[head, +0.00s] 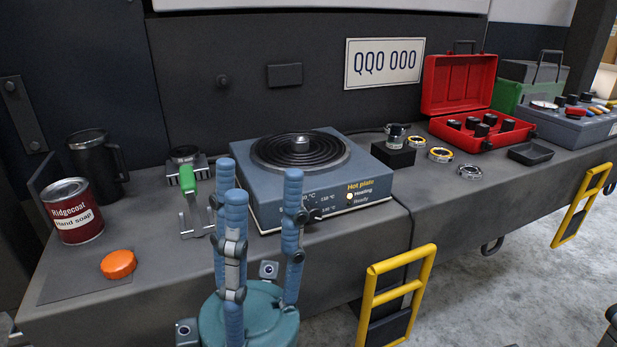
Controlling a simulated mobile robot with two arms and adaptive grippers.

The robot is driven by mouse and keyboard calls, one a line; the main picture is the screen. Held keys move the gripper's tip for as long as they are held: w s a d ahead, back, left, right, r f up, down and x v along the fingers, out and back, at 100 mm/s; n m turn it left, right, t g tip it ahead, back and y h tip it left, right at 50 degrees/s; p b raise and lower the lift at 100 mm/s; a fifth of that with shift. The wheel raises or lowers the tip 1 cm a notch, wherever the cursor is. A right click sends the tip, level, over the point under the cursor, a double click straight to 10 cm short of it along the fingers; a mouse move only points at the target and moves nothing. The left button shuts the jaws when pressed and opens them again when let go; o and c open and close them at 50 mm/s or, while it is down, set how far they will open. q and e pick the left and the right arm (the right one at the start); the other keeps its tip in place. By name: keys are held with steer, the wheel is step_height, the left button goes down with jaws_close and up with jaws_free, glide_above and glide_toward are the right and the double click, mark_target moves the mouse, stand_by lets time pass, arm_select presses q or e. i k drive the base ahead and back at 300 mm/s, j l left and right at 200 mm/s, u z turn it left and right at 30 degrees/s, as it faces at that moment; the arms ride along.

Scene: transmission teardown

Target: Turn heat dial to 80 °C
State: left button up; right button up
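The blue hot plate (372,170) sits on the grey bench, with a black coil on top and a small metal part (301,144) at the coil's centre. Its front panel reads "Hot plate", "Heating" and "Ready", and the lamp beside "Heating" glows. The small dark heat dial (315,214) is on the front panel, with temperature marks around it. A finger of my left gripper partly covers the dial area, so the setting cannot be read. My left gripper (262,178) has its blue fingers spread and empty, in front of the hot plate. My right gripper is not in view.
Left are a soap can (73,210), an orange cap (118,264), a black mug (98,165) and a green-handled tool (188,180). Right are metal rings (440,154), a black tray (530,153) and an open red case (460,88). Yellow handles (398,290) stick out in front.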

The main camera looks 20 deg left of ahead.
mark_target(315, 213)
steer(key=l+u, duration=0.3)
steer(key=u, duration=0.15)
steer(key=k+l+u, duration=0.15)
steer(key=u, duration=0.3)
